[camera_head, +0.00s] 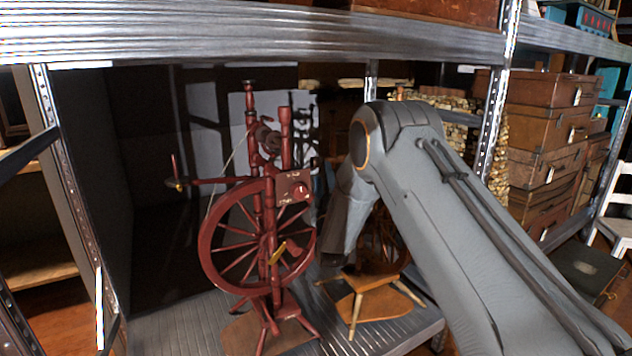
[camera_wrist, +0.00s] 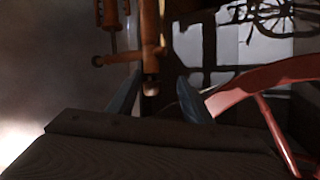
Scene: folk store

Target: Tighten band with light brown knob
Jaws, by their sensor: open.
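A light brown spinning wheel stands on the shelf, with its base (camera_head: 378,303) showing and much of its upper part hidden behind my arm in the head view. In the wrist view a brown turned wooden post (camera_wrist: 150,40) ends in a small rounded knob (camera_wrist: 151,90). My gripper (camera_wrist: 159,82) is open, with one finger on each side of that knob in the picture. I cannot tell whether either finger touches it. The band cannot be made out. In the head view my gripper's fingertips are not clear against the dark wheel.
A dark red spinning wheel (camera_head: 268,230) stands close by on the left, and its rim (camera_wrist: 265,82) shows at the right of the wrist view. Metal shelf uprights (camera_head: 492,110) and a beam (camera_head: 250,40) frame the space. Stacked brown cases (camera_head: 548,135) are at the right.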

